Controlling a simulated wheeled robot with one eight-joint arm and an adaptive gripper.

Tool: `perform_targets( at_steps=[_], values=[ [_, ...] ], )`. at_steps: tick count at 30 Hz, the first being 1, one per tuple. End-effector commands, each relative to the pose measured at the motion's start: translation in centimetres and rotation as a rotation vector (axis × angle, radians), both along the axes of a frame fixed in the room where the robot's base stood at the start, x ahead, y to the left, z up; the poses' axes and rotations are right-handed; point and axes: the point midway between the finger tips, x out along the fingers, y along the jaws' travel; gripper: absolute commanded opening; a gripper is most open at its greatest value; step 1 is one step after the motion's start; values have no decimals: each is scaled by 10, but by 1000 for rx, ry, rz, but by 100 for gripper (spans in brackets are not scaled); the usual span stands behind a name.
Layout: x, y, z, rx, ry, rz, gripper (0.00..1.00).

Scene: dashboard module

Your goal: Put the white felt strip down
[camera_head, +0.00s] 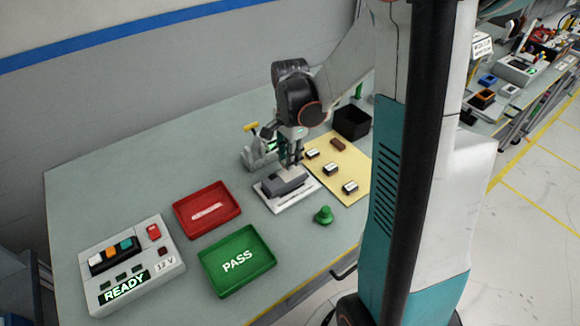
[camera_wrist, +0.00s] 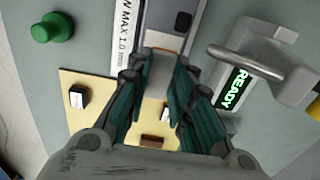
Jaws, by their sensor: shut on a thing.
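My gripper (camera_head: 291,163) is over the dark grey module (camera_head: 286,182), which lies on a white plate (camera_head: 270,203). In the wrist view my gripper (camera_wrist: 160,75) is shut on a pale piece, the white felt strip (camera_wrist: 160,70), between its fingertips. The strip is at the near end of the grey module (camera_wrist: 172,18); I cannot tell whether they touch. The white plate with black print (camera_wrist: 122,30) is beside the module. In the head view I cannot make out the strip at the fingers.
A clamp stand (camera_head: 256,152) with a lit display is close behind my gripper. A yellow mat (camera_head: 346,167) with several small blocks and a black bin (camera_head: 352,121) are to the right. A red tray (camera_head: 184,218), a green PASS tray (camera_head: 211,280) and a green knob (camera_head: 323,215) are nearby.

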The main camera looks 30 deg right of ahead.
Motion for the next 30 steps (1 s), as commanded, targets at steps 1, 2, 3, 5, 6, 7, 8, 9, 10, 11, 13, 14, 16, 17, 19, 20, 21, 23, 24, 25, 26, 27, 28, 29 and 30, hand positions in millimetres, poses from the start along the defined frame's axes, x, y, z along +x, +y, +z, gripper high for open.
perform_targets(
  at_steps=[1,2,3,5,6,7,8,9,10,11,13,14,16,17,19,20,21,23,24,25,26,27,28,29,30],
  values=[
    [0,0,-6,0,0,0,12],
    [0,0,-10,0,0,0,12],
    [0,0,-16,0,0,0,12],
    [0,0,-26,0,0,0,12],
    [1,0,-32,0,0,0,12],
    [0,0,-35,0,0,0,12],
    [0,0,-38,0,0,0,12],
    [0,0,-40,0,0,0,12],
    [0,0,-40,0,0,0,12],
    [0,0,-40,0,0,0,12],
    [0,0,-39,0,0,0,12],
    [0,0,-39,0,0,0,12],
    [0,0,-39,0,0,0,12],
    [0,0,-39,0,0,0,12],
    [0,0,-42,0,0,0,12],
    [0,0,-43,0,0,0,12],
    [0,0,-42,0,0,0,28],
    [0,0,-41,0,0,0,41],
    [0,0,-41,0,0,0,41],
    [0,0,-41,0,0,0,41],
    [0,0,-41,0,0,0,41],
    [0,0,-41,0,0,0,41],
    [0,0,-41,0,0,0,41],
    [0,0,-41,0,0,0,41],
    [0,0,-41,0,0,0,41]
  ],
)
